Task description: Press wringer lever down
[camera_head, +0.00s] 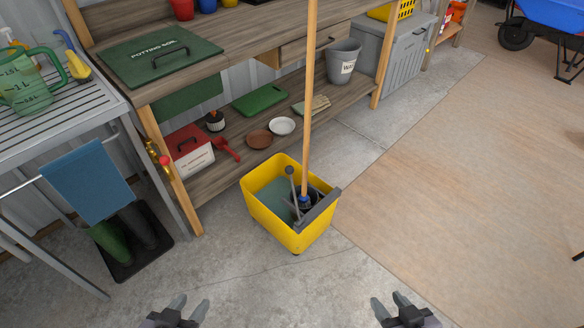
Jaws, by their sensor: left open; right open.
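A yellow mop bucket (264,215) stands on the concrete floor in the middle of the head view, with greenish water (270,192) inside. A dark grey wringer (318,212) sits at its right side. The wringer lever (291,180), a thin grey rod with a round dark knob, stands roughly upright inside the bucket's outline. A mop with a long wooden handle (308,100) stands in the bucket, close to the right of the lever. My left gripper (187,305) and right gripper (391,303) are at the bottom edge, both open and empty, apart from the bucket.
A wooden potting bench (240,60) with a lower shelf stands behind the bucket. A slatted metal table (60,120) with a hanging blue towel (90,183) and boots on a black tray (150,262) are at left. The floor in front and to the right is clear.

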